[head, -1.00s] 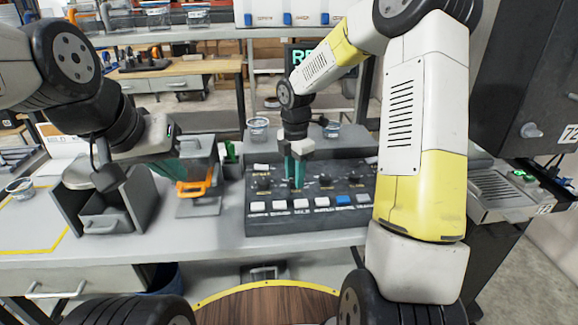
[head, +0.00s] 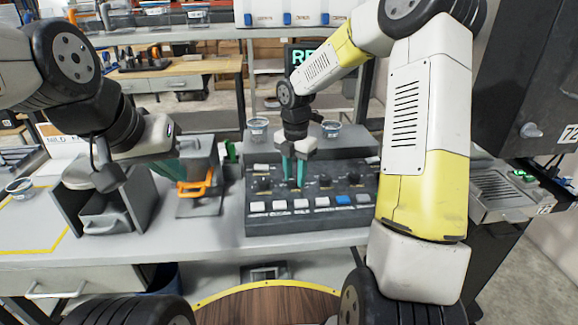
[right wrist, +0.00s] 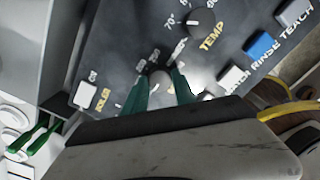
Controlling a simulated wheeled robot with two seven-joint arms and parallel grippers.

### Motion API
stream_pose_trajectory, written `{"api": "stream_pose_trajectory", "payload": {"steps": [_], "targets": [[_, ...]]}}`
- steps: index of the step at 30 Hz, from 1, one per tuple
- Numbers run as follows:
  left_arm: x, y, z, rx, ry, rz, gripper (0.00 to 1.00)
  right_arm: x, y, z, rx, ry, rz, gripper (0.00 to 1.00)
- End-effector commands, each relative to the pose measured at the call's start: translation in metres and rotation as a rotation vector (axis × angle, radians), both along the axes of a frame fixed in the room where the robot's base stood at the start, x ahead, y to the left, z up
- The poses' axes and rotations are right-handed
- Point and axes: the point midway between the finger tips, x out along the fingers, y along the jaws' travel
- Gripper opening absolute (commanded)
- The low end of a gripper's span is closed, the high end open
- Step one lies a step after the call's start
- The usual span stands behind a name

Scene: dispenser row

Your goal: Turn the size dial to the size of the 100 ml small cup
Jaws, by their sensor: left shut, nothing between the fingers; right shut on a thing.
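The control panel (head: 308,218) stands on the bench with several dark dials and a front row of buttons. My right gripper (head: 293,184) points down at the panel and is shut on a dial (right wrist: 158,79) in its upper row. In the right wrist view its green fingers (right wrist: 160,95) sit on either side of this dial. They hide its name and part of its scale. The TEMP dial (right wrist: 203,22) is beside it.
Another clear cup (head: 18,187) is at the far left. A grey drip tray (head: 495,190) is at the right.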

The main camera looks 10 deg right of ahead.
Motion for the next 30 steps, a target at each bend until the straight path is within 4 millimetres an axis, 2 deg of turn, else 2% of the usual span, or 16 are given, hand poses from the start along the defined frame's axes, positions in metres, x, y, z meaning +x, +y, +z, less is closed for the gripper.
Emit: {"api": "stream_pose_trajectory", "payload": {"steps": [3,4,7,18,30], "targets": [[0.000,0.000,0.000,0.000,0.000,0.000,0.00,0.002,0.000,0.001,0.000,-0.006,0.001,0.00],[0.000,0.000,0.000,0.000,0.000,0.000,0.00,0.002,0.000,0.001,0.000,-0.006,0.001,0.36],[0.000,0.000,0.000,0.000,0.000,0.000,0.00,0.001,0.000,0.001,0.000,-0.004,0.000,0.54],[0.000,0.000,0.000,0.000,0.000,0.000,0.00,0.001,0.000,0.005,0.000,-0.003,-0.001,0.54],[0.000,0.000,0.000,0.000,0.000,0.000,0.00,0.001,0.000,0.066,-0.001,-0.005,-0.001,0.54]]}}
